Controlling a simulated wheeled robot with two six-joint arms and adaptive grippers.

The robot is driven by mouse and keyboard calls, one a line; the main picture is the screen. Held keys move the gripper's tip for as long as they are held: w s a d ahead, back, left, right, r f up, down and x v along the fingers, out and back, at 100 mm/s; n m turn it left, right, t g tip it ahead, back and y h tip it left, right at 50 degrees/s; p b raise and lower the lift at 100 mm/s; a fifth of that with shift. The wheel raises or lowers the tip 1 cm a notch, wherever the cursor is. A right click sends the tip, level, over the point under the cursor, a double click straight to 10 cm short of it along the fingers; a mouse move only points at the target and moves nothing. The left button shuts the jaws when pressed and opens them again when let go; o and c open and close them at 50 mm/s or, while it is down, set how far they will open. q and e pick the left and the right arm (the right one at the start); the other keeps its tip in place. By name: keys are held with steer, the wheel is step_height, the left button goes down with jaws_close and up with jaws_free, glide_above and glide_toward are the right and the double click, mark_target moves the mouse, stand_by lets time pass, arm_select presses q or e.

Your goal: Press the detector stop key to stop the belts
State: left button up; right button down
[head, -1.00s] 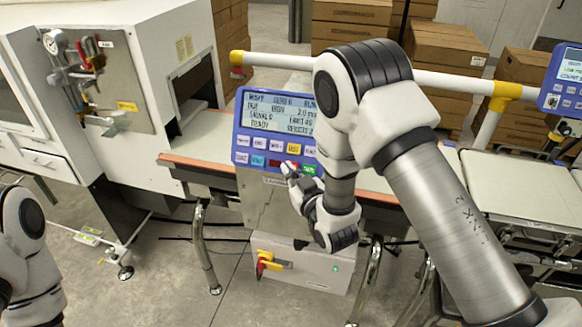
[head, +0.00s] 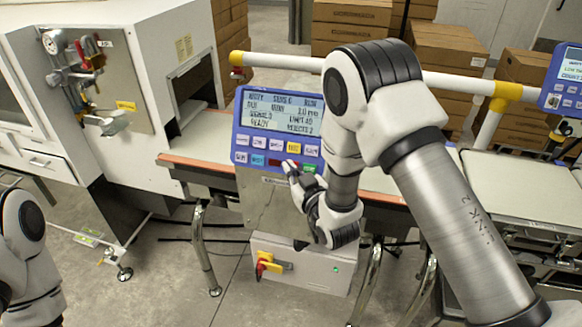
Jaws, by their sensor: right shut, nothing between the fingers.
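The blue detector panel (head: 239,128) stands at the middle, tilted toward me. It has a lit display (head: 283,113) and two rows of keys below. A dark red key (head: 275,163) is in the lower row, partly hidden by my fingertips, and a green key (head: 310,169) is to its right. My right gripper (head: 288,168) is shut and empty. Its tips are at the lower key row, by the red key's right end; I cannot tell whether they touch it. My left gripper is out of view; only part of my left arm shows at the left edge.
The belt (head: 195,167) runs behind the panel. A grey box with a red and yellow switch (head: 265,265) is below. A white cabinet (head: 130,40) stands at left. A white rail (head: 290,62) crosses behind, with cartons (head: 440,60) beyond. A second blue panel (head: 565,80) is at right.

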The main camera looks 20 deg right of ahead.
steer(key=shift+w+d, duration=0.1)
stand_by(0.3)
steer(key=shift+s+a+r, duration=0.35)
steer(key=shift+s+a, duration=0.1)
steer(key=shift+s, duration=0.15)
steer(key=s+a+r, duration=0.1)
steer(key=s+a+p, duration=0.1)
steer(key=s, duration=0.1)
steer(key=s+a+r+p, duration=0.1)
steer(key=shift+s+r, duration=0.25)
steer(key=shift+r, duration=0.1)
steer(key=shift+f, duration=0.1)
stand_by(0.4)
